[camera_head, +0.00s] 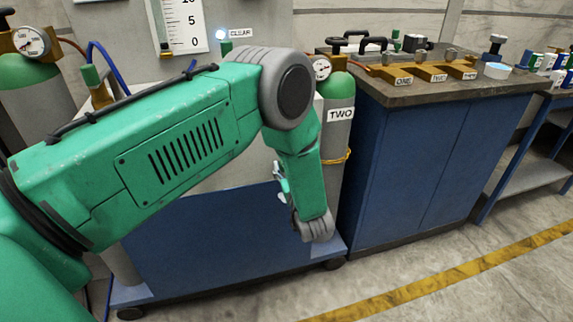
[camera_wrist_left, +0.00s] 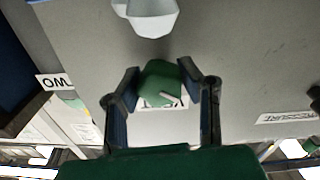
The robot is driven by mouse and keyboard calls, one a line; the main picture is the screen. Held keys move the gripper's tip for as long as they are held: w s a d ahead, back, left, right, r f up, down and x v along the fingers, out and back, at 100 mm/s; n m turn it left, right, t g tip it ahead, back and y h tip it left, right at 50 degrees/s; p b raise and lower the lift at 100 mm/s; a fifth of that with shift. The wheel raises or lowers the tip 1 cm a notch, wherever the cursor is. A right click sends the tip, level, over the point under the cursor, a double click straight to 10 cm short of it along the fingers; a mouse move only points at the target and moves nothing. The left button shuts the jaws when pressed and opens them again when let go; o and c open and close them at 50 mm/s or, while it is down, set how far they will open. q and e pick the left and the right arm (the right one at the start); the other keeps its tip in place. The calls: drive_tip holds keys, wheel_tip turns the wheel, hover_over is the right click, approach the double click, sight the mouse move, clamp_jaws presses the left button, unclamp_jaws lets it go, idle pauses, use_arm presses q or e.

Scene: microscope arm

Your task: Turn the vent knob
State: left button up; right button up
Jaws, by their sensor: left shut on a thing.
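The green vent knob (camera_wrist_left: 160,85) with a white pointer is on a grey panel in the left wrist view. A white label behind it is mostly covered. My left gripper (camera_wrist_left: 159,70) has its dark fingers on both sides of the knob and is shut on it. In the head view my left arm reaches in from the left and bends down at the elbow; the knob and the fingertips are hidden behind it. My right gripper is in neither view.
In the head view a grey cylinder marked TWO (camera_head: 337,135) stands right beside my arm. A blue cabinet (camera_head: 440,150) carries brass blocks (camera_head: 432,72). A pale light piece (camera_wrist_left: 150,18) sticks out from the panel near the knob. Open floor lies at the lower right.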

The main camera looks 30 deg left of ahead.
use_arm(q)
drive_tip(key=n, duration=0.5)
drive_tip(key=shift+s+d+f+n+p, duration=0.15)
drive_tip(key=shift+f+n+p, duration=0.15)
drive_tip(key=shift+f+n, duration=0.1)
idle(0.4)
drive_tip(key=o, duration=1.2)
drive_tip(key=shift+c, duration=0.2)
drive_tip(key=shift+o, duration=0.2)
drive_tip(key=shift+r, duration=0.15)
drive_tip(key=shift+r, duration=0.1)
